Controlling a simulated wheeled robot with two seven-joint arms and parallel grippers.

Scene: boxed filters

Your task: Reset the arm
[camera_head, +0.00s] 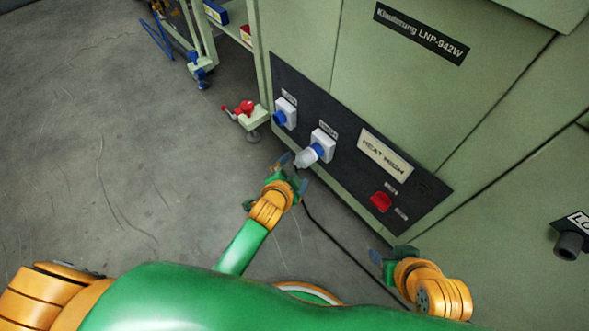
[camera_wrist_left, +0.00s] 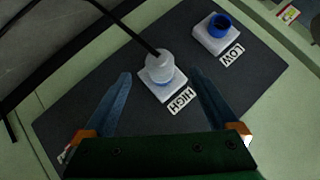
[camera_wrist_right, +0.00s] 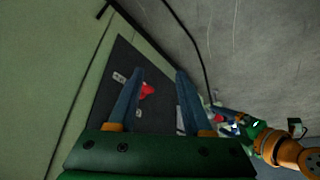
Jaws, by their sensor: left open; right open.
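My left gripper (camera_head: 290,169) is open in front of the dark panel on the green machine. In the left wrist view its two blue fingers (camera_wrist_left: 160,100) stand apart, with the white plug (camera_wrist_left: 159,66) beyond and between them. The plug sits at the HIGH socket (camera_wrist_left: 163,84), with a black cable running from it; it also shows in the head view (camera_head: 306,158). My right gripper (camera_head: 384,262) is open and empty near the machine's lower right. In the right wrist view its fingers (camera_wrist_right: 158,95) are apart, with a red switch (camera_wrist_right: 146,90) beyond them.
The green machine (camera_head: 330,60) fills the right side. The LOW socket with a blue ring (camera_wrist_left: 219,25) is beside the HIGH one. The black cable (camera_head: 345,250) hangs to the floor between my arms. A red-handled part (camera_head: 243,108) stands left of the panel. Grey floor (camera_head: 110,150) is open at left.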

